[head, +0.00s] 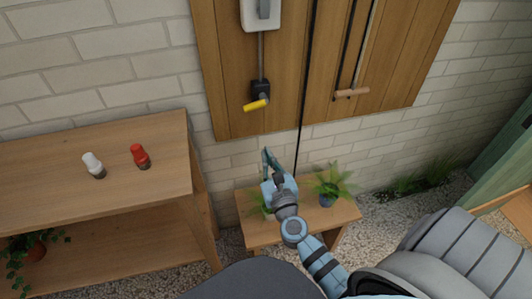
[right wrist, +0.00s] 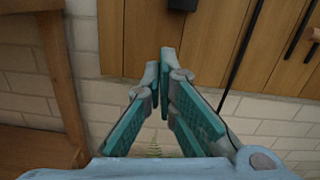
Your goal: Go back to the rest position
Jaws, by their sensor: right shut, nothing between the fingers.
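My right gripper (head: 268,160) is raised in front of the brick wall, above the small wooden bench. It is shut with nothing between its fingers. The right wrist view shows its two teal-padded fingers (right wrist: 159,75) with their tips together. My left gripper is not in view.
A wooden wall panel (head: 230,60) carries a yellow-handled lever (head: 256,105) and a wooden-handled tool (head: 351,92). A shelf (head: 60,160) at left holds a white shaker (head: 93,164) and a red shaker (head: 140,156). A potted plant (head: 328,187) stands on the bench (head: 258,232).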

